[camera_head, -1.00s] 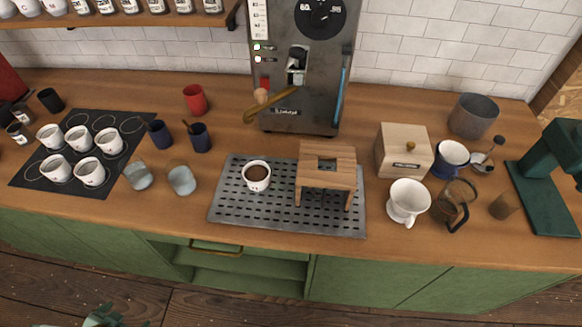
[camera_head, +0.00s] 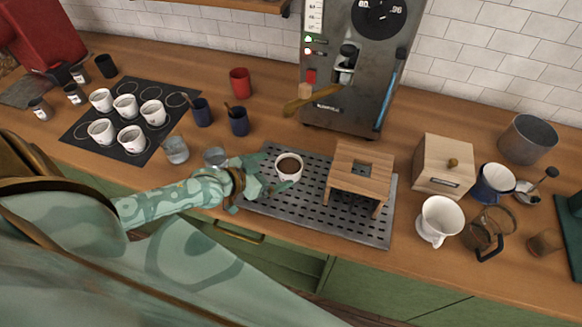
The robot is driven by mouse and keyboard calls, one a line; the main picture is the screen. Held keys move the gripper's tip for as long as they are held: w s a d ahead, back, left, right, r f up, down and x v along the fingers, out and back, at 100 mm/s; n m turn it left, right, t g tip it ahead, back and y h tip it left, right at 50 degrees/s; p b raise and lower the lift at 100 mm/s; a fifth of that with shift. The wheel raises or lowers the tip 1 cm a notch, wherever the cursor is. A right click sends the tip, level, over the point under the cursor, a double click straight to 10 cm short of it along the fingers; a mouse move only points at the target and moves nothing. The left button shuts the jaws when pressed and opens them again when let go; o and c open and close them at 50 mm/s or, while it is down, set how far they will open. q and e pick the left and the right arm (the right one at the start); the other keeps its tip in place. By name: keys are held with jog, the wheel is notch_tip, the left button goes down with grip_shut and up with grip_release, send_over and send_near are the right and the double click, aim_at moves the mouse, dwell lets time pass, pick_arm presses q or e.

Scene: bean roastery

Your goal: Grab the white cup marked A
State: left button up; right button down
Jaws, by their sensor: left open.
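A white cup (camera_head: 288,168) with dark liquid in it stands upright on the perforated metal drip tray (camera_head: 357,229). Its marking cannot be read here. My left gripper (camera_head: 268,180) is open just left of this cup, its fingers at the cup's near left side; whether they touch it I cannot tell. Several more white cups, one of them at the front (camera_head: 131,139), stand on the black mat (camera_head: 78,132) at the left; their letters are too small to read. My right gripper is not in view.
A wooden stand (camera_head: 361,176) is on the tray right of the cup. Two glasses, one clear (camera_head: 176,150) and one partly hidden (camera_head: 215,156), stand close behind my left arm. A white dripper (camera_head: 439,219) and a wooden box (camera_head: 443,164) are at the right.

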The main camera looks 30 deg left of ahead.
aim_at(299, 162)
pick_arm(q)
jog(key=b+x, duration=0.1)
jog(key=x, duration=0.6)
jog(key=shift+r, duration=0.4)
jog(key=c, duration=1.4)
